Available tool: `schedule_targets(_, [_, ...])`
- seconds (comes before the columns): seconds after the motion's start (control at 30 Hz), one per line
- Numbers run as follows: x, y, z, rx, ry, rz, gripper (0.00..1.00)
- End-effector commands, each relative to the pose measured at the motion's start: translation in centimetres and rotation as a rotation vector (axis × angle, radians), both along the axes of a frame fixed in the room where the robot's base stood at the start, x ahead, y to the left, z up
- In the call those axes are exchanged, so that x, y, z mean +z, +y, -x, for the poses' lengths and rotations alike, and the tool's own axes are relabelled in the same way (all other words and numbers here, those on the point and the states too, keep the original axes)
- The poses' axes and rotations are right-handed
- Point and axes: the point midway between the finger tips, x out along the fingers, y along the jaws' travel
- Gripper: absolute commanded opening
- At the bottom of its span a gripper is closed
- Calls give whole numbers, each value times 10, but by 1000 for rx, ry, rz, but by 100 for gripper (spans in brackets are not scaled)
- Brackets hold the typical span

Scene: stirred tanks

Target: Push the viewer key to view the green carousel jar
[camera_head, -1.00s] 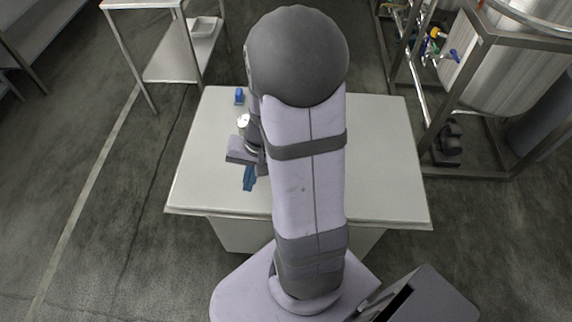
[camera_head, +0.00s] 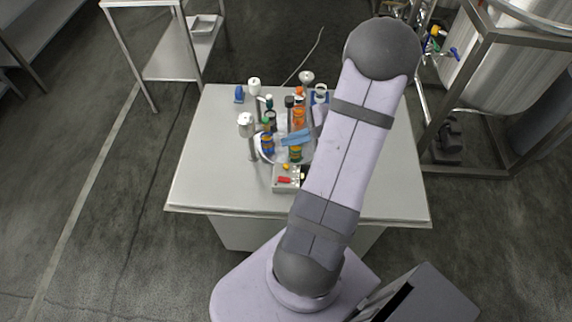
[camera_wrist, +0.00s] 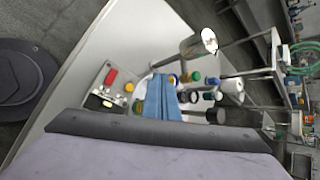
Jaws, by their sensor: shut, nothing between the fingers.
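A pale key box (camera_head: 286,184) stands at the front of the group on the table. Its top carries a red key (camera_head: 284,180) and a yellow-orange key (camera_head: 286,167). In the wrist view, the key box (camera_wrist: 104,97) is left of my fingers, with the red key (camera_wrist: 111,76) and yellow key (camera_wrist: 128,87). Behind it is a round cluster of jars; one jar with a green band (camera_head: 295,156) is partly behind my fingers. I cannot tell which jar is the green one.
A metal post with a white top (camera_head: 246,120) stands left of the jars. A white-topped item (camera_head: 254,84) and a small blue item (camera_head: 239,95) are at the back left. The table's left and front (camera_head: 213,180) are clear. My arm covers much of the right side.

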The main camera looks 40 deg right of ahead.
Motion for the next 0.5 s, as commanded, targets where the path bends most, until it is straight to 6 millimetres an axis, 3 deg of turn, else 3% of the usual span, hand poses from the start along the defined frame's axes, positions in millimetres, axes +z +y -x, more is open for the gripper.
schedule_targets(0.5, [-8, 1, 0, 2, 2, 0, 0])
